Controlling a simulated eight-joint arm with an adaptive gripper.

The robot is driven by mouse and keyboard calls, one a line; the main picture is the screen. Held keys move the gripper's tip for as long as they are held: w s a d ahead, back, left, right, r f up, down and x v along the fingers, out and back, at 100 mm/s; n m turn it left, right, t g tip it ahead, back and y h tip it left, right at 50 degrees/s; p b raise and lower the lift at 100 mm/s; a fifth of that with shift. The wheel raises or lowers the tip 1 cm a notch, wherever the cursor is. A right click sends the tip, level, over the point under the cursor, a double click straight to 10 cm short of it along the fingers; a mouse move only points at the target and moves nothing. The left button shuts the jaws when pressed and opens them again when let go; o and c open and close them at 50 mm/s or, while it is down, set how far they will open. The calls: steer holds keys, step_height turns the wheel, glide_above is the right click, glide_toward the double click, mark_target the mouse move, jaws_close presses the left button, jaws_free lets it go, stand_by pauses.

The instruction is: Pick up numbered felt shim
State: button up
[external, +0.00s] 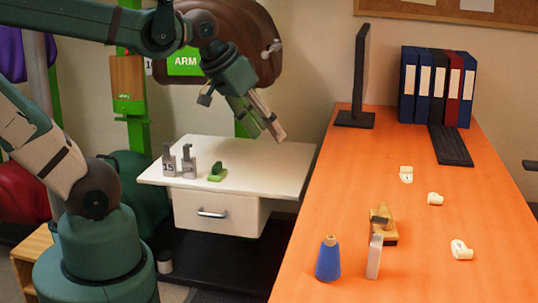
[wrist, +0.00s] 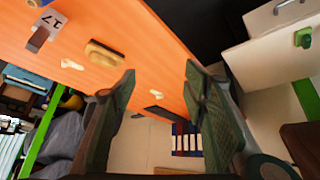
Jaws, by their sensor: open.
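Several small cream pieces lie on the orange desk, one near the keyboard (external: 406,174), one in the middle (external: 435,199) and one at the front right (external: 461,249). They may be felt shims; I cannot read a number on them. My gripper (external: 277,130) is in the air above the white table's right side, left of the desk, apart from the pieces. In the wrist view its fingers (wrist: 160,68) are spread with nothing between them.
A wooden block (external: 386,230), a blue cone (external: 328,260) and an upright grey piece (external: 375,257), tagged 17 in the wrist view, stand on the desk's near part. A monitor (external: 358,85), binders (external: 437,85) and keyboard (external: 450,145) are behind. The white table (external: 260,170) holds grey pieces and a green one.

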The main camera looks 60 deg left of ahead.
steer(key=w+d+r+n+g+p, duration=0.2)
steer(key=w+d+r, duration=0.2)
steer(key=w+d, duration=0.45)
steer(key=n+g+p, duration=0.4)
steer(key=n+p, duration=0.3)
steer(key=n, duration=0.1)
glide_above(464, 248)
steer(key=f, duration=1.8)
steer(key=shift+s+a+f, duration=0.1)
steer(key=shift+a+f, duration=0.1)
steer(key=shift+a, duration=0.15)
steer(key=shift+d+f+g, duration=0.3)
steer(key=shift+d+f, duration=0.1)
steer(key=shift+f, duration=0.1)
steer(key=shift+f, duration=0.1)
steer(key=shift+f, duration=1.2)
steer(key=shift+f, duration=0.1)
